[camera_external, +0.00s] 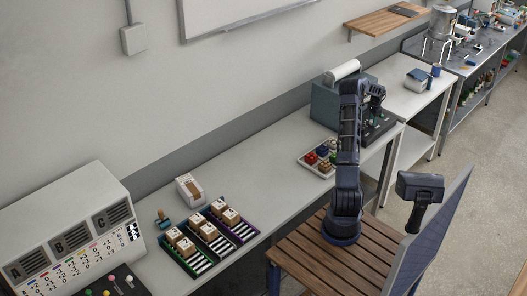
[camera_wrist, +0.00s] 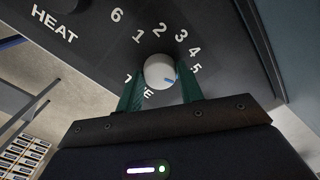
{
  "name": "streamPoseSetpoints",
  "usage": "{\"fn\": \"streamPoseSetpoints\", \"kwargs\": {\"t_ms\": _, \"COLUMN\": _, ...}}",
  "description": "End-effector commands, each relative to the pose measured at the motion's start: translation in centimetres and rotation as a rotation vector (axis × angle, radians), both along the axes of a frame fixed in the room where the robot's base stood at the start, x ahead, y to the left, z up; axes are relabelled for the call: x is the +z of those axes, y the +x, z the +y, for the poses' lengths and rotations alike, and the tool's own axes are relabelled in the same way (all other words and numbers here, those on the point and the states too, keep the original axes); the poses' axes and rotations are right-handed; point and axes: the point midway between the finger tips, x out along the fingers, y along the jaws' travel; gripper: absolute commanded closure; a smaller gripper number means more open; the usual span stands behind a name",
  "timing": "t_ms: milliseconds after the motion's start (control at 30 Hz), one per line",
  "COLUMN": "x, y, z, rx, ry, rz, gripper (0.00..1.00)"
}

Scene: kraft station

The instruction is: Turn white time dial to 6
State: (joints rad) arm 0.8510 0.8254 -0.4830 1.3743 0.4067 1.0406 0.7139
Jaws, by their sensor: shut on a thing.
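The white time dial (camera_wrist: 160,71) sits on a dark panel in the wrist view. A blue mark on its face lies at the lower right, on the side of the printed 5. The numbers 1 to 5 arc over its top and right, and the TIME label below left is partly hidden. A 6 (camera_wrist: 116,15) is printed farther up left. My gripper (camera_wrist: 161,88) has its two green fingers on either side of the dial, shut on it. In the external view my gripper (camera_external: 375,95) is over the machine's dark panel (camera_external: 382,126); the dial is too small to tell there.
The HEAT lettering (camera_wrist: 55,22) and part of a dark knob are at the wrist view's top left. The blue-grey machine (camera_external: 325,102) carries a white roll (camera_external: 342,71). A tray of coloured items (camera_external: 317,160) is left of my arm.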

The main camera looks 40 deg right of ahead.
Motion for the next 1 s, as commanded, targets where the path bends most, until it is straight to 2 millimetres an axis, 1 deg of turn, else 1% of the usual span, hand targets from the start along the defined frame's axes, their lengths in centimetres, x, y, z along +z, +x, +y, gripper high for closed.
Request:
{"fn": "streamPoseSetpoints", "kwargs": {"t_ms": 433, "x": 0.0, "y": 0.0, "z": 0.0, "rx": -0.011, "ry": -0.001, "rz": 0.0, "gripper": 0.86}}
{"fn": "streamPoseSetpoints", "kwargs": {"t_ms": 467, "x": 0.0, "y": 0.0, "z": 0.0, "rx": -0.011, "ry": -0.001, "rz": 0.0, "gripper": 0.61}}
{"fn": "streamPoseSetpoints", "kwargs": {"t_ms": 500, "x": 0.0, "y": 0.0, "z": 0.0, "rx": -0.011, "ry": -0.001, "rz": 0.0, "gripper": 0.53}}
{"fn": "streamPoseSetpoints", "kwargs": {"t_ms": 567, "x": 0.0, "y": 0.0, "z": 0.0, "rx": -0.011, "ry": -0.001, "rz": 0.0, "gripper": 0.42}}
{"fn": "streamPoseSetpoints", "kwargs": {"t_ms": 867, "x": 0.1, "y": 0.0, "z": 0.0, "rx": -0.011, "ry": 0.0, "rz": 0.0, "gripper": 0.42}}
{"fn": "streamPoseSetpoints", "kwargs": {"t_ms": 1000, "x": 1.0, "y": 0.0, "z": 0.0, "rx": -0.011, "ry": -0.001, "rz": 0.0, "gripper": 0.42}}
